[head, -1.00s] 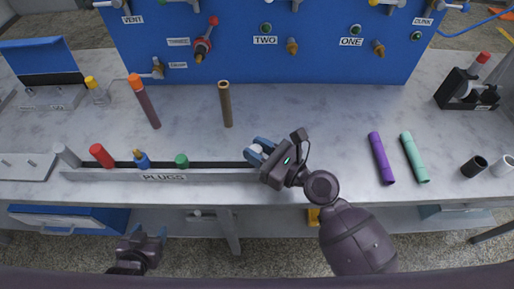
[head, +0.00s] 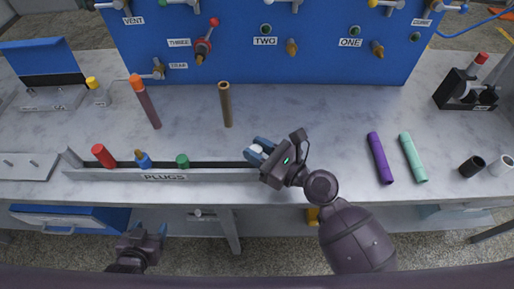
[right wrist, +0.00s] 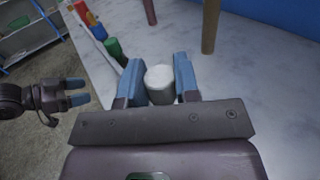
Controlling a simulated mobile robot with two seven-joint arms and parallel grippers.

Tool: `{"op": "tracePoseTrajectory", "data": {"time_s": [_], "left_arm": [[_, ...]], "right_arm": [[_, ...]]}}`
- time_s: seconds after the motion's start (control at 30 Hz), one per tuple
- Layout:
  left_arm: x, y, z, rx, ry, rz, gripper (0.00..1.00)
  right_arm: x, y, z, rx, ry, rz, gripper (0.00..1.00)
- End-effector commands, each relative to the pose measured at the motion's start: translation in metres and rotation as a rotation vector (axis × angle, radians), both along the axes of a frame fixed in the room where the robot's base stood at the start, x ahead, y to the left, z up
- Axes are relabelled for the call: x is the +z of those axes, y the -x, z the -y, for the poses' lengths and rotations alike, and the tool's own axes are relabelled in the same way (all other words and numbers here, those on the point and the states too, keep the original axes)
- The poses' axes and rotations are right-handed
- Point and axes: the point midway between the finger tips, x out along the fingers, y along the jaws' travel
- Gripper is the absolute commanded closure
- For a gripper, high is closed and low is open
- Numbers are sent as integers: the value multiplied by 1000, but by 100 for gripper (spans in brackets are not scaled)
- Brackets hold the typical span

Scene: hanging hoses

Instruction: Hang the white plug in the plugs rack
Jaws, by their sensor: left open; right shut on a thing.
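The white plug (right wrist: 160,84) is between the blue fingers of my right gripper (right wrist: 159,82), which is shut on it. In the head view the white plug (head: 257,150) shows only in part at my right gripper (head: 262,152), by the right end of the plugs rack (head: 120,175). I cannot tell whether the plug touches the rack. The rack holds a red plug (head: 103,156), a blue plug (head: 142,161) and a green plug (head: 182,161) toward its left. My left gripper (head: 152,240) is open and empty, low in front of the bench; it also shows in the right wrist view (right wrist: 78,92).
A brown tube (head: 226,105) and an orange-topped tube (head: 146,102) stand behind the rack. Purple (head: 380,158) and teal (head: 413,158) tubes lie to the right. A blue panel (head: 250,50) with valves stands at the back.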

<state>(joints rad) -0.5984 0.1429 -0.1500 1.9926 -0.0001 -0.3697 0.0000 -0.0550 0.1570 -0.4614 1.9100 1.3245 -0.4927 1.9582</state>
Motion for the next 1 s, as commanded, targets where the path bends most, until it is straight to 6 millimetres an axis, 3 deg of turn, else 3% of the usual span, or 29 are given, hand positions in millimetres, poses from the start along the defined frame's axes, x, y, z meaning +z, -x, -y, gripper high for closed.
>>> {"op": "tracePoseTrajectory", "data": {"time_s": [1.0], "left_arm": [[-17, 8, -1, 2, 0, -23, 39]], "right_arm": [[-14, 0, 0, 0, 1, -1, 93]]}}
